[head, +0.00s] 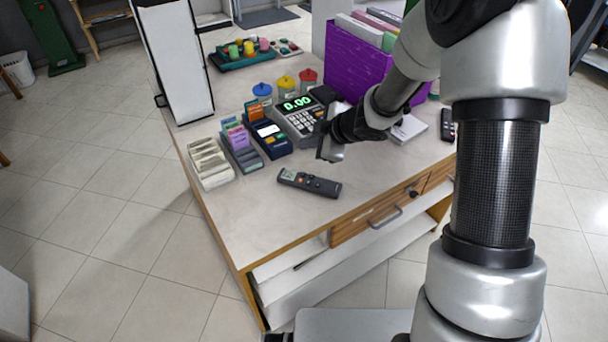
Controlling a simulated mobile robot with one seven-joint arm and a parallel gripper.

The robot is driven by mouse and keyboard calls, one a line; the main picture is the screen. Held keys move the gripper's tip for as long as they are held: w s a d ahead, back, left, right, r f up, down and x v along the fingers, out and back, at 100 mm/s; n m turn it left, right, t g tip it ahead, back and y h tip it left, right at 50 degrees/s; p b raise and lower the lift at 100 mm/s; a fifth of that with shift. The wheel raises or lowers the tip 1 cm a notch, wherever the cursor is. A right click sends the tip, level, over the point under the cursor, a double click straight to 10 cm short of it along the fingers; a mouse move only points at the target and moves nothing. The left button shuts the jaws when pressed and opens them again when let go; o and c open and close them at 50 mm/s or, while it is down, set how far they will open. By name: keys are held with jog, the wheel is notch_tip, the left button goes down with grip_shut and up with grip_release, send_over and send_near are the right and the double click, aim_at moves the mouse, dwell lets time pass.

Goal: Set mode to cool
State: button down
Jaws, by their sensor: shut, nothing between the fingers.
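A dark grey remote control (321,187) lies flat on the counter near its front edge. It has a small grey display at its left end and several buttons, one of them orange; their labels are too small to read. My gripper (325,156) is shut and empty. It appears above the counter just behind and to the right of the remote, apart from it. A second dark handset (447,125) with buttons lies farther right on the counter, partly hidden by my arm.
A cash register (297,122) reading 0.00, a card terminal (270,138), a card holder (239,150) and a tray of papers (208,165) stand left of my gripper. A purple file box (350,65) stands behind. The counter's front left (245,215) is clear.

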jog(key=b, duration=0.7)
send_over(307, 178)
notch_tip(307, 178, down, 7)
jog(key=shift+w+r, duration=0.1)
jog(key=shift+r, duration=0.1)
jog(key=shift+f+b, duration=0.45)
jog(key=shift+f, duration=0.4)
jog(key=shift+f, duration=0.15)
dwell(0.5)
jog(key=shift+f, duration=0.25)
jog(key=shift+f+b, duration=0.4)
jog(key=shift+b, duration=0.05)
dwell(0.5)
jog(key=shift+r, duration=0.1)
jog(key=shift+r+p, duration=0.7)
jog(key=shift+p, duration=0.3)
